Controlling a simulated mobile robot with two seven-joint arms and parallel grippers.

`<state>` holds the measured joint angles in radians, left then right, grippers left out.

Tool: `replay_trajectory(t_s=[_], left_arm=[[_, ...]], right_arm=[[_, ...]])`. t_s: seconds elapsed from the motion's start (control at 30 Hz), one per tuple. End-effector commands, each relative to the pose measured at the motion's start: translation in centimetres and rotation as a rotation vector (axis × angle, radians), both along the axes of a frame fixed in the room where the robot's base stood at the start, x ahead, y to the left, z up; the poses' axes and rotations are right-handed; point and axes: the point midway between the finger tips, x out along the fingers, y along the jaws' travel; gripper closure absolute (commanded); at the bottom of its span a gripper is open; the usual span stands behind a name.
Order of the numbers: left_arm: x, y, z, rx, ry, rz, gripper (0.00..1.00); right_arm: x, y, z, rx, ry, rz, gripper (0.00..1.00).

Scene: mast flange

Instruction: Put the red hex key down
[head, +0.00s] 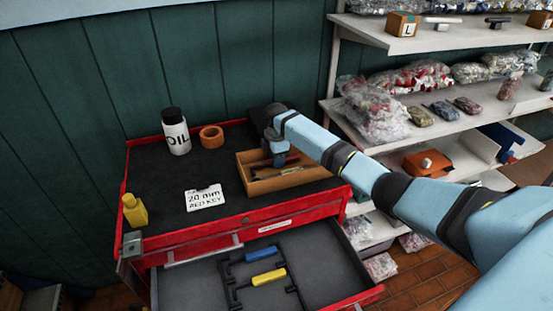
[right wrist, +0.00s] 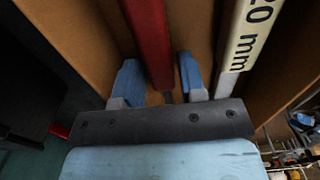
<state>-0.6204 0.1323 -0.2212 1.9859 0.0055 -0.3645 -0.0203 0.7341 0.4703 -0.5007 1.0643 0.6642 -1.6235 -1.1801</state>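The red hex key (right wrist: 150,42) shows in the right wrist view as a long red bar with a grey end, lying over the brown floor of the wooden tray (head: 246,181). My right gripper (right wrist: 162,80) reaches down into this tray. Its two blue fingers stand apart on either side of the red key, with narrow gaps along the bar's lower part. In the head view my right gripper (head: 280,157) is small and the key is mostly hidden. A white strip marked "20 mm" (right wrist: 250,38) runs beside the right finger. My left gripper is out of view.
The tray stands on the red tool cart (head: 205,240). An oil bottle (head: 175,132), tape ring (head: 211,137), yellow bottle (head: 135,211) and "20 mm RED KEY" card (head: 205,198) are around it. Blue (head: 248,255) and yellow (head: 268,277) hex keys lie in the open drawer. Shelves (head: 440,115) stand right.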

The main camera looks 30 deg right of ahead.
Motion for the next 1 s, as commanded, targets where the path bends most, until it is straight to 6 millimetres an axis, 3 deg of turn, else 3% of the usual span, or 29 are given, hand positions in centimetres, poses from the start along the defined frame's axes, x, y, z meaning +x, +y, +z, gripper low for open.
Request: replay_trajectory(t_s=[0.17,0.4,0.6,1.0], left_arm=[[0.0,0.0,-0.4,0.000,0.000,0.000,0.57],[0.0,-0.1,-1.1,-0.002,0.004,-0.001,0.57],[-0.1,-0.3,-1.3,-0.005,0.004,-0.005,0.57],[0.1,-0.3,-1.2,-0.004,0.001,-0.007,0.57]], right_arm=[[0.1,0.0,2.7,0.000,-0.003,0.001,0.62],[0.2,0.0,8.0,0.001,-0.005,0.001,0.62],[0.1,0.0,11.0,0.000,-0.003,0.000,0.62],[0.0,0.0,12.0,0.001,0.000,0.000,0.62]])
